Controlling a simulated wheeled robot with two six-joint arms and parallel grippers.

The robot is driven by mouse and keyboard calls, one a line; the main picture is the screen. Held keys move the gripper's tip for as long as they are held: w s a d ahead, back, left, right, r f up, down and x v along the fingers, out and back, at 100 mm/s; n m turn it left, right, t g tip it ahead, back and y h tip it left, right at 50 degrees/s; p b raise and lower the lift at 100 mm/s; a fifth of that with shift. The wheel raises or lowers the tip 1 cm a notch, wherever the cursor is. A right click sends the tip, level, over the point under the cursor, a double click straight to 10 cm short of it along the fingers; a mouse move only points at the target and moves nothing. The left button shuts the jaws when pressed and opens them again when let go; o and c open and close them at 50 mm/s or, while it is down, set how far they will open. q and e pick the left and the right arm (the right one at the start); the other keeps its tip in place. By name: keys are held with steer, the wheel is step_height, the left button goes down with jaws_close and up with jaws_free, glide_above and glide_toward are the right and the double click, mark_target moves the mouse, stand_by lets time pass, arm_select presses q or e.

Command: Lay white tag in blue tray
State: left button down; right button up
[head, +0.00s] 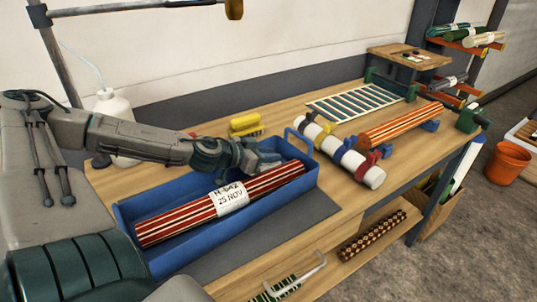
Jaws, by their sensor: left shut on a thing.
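The white tag (230,199), with dark lettering and "25 NOV", sits around a red, cream-striped rug roll (175,220). The roll lies lengthwise within the blue tray (210,248), on the bench's left half. My left gripper (268,163) reaches in from the left over the tray's back side. It is shut at the upper edge of the roll, right of the tag. Its fingertips are partly hidden, and I cannot tell whether the roll touches the tray floor. My right gripper is out of view.
A white roll (340,152) with coloured bands and an orange striped roll (400,124) lie right of the tray. A yellow brush (245,123) and a white bottle (114,110) stand behind it. Bare dark mat (265,235) shows in front.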

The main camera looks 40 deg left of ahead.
arm_select(q)
steer(key=shift+f, duration=0.15)
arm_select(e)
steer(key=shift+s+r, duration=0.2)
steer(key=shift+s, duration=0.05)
arm_select(q)
steer(key=c, duration=1.3)
jaws_free()
steer(key=shift+c, duration=0.2)
steer(key=shift+o, duration=0.4)
steer(key=shift+r+p, duration=0.85)
steer(key=p+v, duration=0.3)
steer(key=p, duration=0.3)
steer(key=shift+s+p, duration=0.1)
steer(key=shift+p, duration=0.25)
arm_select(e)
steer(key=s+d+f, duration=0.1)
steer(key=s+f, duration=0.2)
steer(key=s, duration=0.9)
arm_select(q)
steer(key=p+v, duration=0.8)
steer(key=p, duration=1.2)
steer(key=shift+s+p, duration=0.3)
steer(key=shift+s, duration=0.1)
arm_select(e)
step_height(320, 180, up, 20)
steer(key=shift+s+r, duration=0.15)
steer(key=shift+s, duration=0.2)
